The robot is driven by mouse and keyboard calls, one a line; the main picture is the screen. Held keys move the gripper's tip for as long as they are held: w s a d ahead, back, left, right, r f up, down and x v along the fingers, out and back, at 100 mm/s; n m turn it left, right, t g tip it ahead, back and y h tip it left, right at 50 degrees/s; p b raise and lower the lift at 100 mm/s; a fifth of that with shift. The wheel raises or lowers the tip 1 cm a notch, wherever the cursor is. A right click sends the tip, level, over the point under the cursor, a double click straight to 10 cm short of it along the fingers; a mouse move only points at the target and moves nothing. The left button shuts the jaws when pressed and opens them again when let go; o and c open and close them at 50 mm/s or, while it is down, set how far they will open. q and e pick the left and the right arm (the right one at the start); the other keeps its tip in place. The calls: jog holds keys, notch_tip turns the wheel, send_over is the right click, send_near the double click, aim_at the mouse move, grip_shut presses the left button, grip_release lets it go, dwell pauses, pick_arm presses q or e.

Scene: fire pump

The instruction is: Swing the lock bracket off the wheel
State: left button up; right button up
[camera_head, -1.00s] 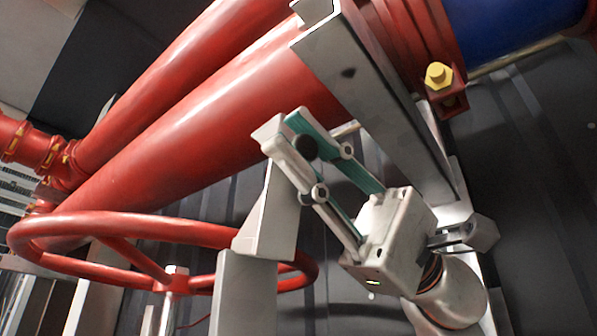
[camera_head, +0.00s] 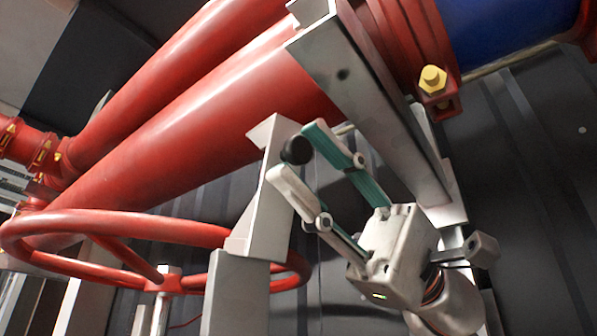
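The lock bracket (camera_head: 262,215) is a pale grey metal piece rising from a grey post (camera_head: 237,295), across the near right rim of the red handwheel (camera_head: 120,222). A black round knob (camera_head: 297,151) sits near its upper end. My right gripper (camera_head: 292,151) comes in from the lower right with its two fingers spread. The knob shows between the fingertips, the green-padded finger above and the pale finger below. I cannot tell whether either fingertip touches it. Part of the wheel rim is hidden behind the bracket and post. My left gripper is out of view.
Large red pipes (camera_head: 190,150) run diagonally above and behind the wheel. A grey steel beam (camera_head: 370,110) slants down close above my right gripper. A flange with a yellow bolt (camera_head: 433,79) and a blue pipe (camera_head: 505,25) are at upper right.

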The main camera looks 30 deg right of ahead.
jog(key=v, duration=0.9)
jog(key=shift+d, duration=0.25)
jog(key=shift+f, duration=0.15)
